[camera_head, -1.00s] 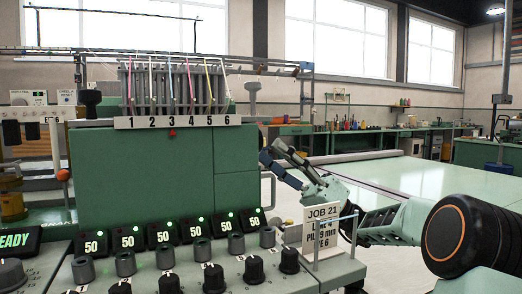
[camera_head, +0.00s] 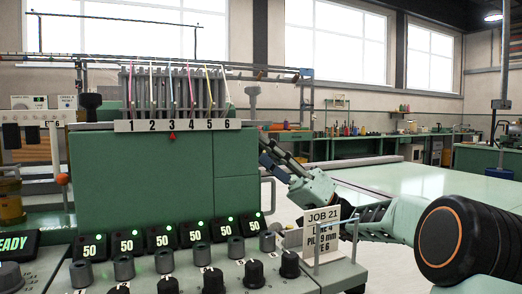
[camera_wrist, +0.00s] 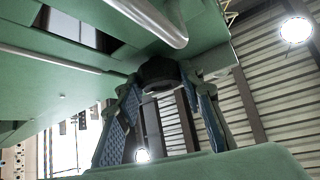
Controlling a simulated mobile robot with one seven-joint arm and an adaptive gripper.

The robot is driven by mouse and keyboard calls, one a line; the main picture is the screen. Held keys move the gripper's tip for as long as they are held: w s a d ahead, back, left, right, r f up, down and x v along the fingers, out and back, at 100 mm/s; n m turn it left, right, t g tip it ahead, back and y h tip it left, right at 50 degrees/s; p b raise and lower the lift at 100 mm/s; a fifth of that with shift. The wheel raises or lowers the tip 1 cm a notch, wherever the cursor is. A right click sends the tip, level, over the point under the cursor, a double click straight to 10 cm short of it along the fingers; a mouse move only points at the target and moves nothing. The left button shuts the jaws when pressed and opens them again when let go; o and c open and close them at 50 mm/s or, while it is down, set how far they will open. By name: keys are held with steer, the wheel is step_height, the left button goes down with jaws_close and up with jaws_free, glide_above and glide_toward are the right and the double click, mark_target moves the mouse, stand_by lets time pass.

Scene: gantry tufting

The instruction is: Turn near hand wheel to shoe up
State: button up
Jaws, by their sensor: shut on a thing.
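My gripper (camera_head: 264,152) is at the upper right side of the green machine cabinet (camera_head: 130,175) in the head view. In the wrist view its two blue-padded fingers (camera_wrist: 158,88) stand on either side of a dark round piece, which looks like the near hand wheel (camera_wrist: 157,70), under the green machine body. The gripper is shut on this piece. The fingertips and much of the wheel are hidden or dark. In the head view the wheel is hidden behind the cabinet edge, and I cannot make out the shoe or its position.
A silver bar handle (camera_wrist: 150,18) runs close to the fingers in the wrist view. A control panel with several black knobs (camera_head: 213,279) and a JOB 21 card (camera_head: 322,232) stand in front. A wide pale green table (camera_head: 400,192) lies behind my arm.

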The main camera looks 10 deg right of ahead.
steer(key=shift+r+m+t+h+p, duration=0.15)
steer(key=shift+m+t+h+p, duration=0.15)
steer(key=shift+m+t+p, duration=0.15)
steer(key=m+h+p, duration=0.4)
steer(key=m+p, duration=0.2)
steer(key=p, duration=0.2)
steer(key=r+m+t+h+p, duration=0.1)
steer(key=m+h+p, duration=0.3)
steer(key=p, duration=0.5)
steer(key=m+h+p, duration=0.4)
steer(key=m+p, duration=0.3)
steer(key=p, duration=0.2)
steer(key=shift+s+r+m, duration=0.2)
steer(key=shift+s+m, duration=0.05)
steer(key=shift+m, duration=0.1)
steer(key=shift+f+h, duration=0.15)
steer(key=shift+h, duration=0.15)
